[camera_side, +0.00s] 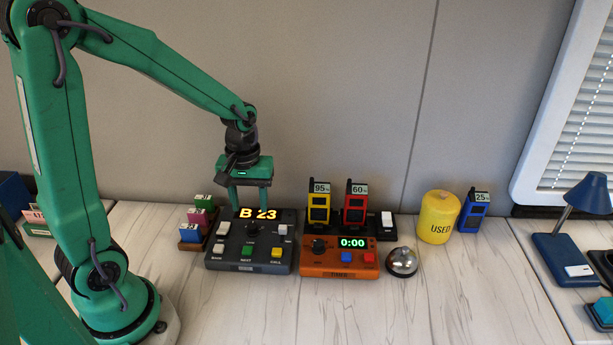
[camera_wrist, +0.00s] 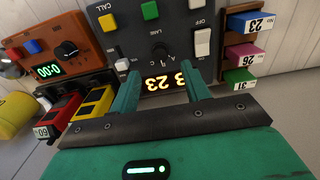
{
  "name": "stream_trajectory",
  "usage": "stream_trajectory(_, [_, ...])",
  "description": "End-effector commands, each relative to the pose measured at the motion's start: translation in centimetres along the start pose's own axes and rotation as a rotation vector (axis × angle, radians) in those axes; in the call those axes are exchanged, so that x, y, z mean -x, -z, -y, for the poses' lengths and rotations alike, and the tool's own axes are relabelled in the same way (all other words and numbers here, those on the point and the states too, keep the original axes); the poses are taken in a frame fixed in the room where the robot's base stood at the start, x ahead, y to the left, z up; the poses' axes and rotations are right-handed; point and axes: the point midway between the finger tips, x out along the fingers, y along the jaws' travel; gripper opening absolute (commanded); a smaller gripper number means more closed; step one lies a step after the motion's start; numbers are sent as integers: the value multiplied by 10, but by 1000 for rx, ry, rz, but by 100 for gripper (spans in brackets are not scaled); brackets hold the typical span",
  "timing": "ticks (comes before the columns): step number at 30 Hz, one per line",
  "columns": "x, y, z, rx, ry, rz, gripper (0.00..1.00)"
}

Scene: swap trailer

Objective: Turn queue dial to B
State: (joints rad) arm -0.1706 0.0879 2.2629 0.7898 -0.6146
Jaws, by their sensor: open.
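The dark grey queue console (camera_side: 225,252) stands on the table with its lit display (camera_side: 266,213) reading "B 23". Its black dial (camera_side: 252,230) sits just below the display. In the wrist view the dial (camera_wrist: 160,54) shows upside down, with small letters beside it; its pointer is hard to make out. My gripper (camera_side: 249,207) is open and empty, pointing down above the back edge of the console, behind the dial. In the wrist view its green fingertips (camera_wrist: 160,76) are on either side of the display, apart from the dial.
An orange timer (camera_side: 312,268) reading "0:00" stands right of the console, with yellow (camera_side: 319,205) and red (camera_side: 355,205) handsets behind it. A bell (camera_side: 402,261), a yellow "USED" canister (camera_side: 437,218) and a blue handset (camera_side: 473,212) stand farther right. Numbered tickets (camera_side: 195,222) stand left.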

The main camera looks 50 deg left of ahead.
Motion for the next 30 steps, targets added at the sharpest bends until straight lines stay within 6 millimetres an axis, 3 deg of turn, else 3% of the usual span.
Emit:
stream_trajectory(6, [16,0,0,0,0,-1,47])
stream_trajectory(23, [24,-3,0,-23,-8,-12,47])
stream_trajectory(30, [49,-16,0,-132,-47,-72,47])
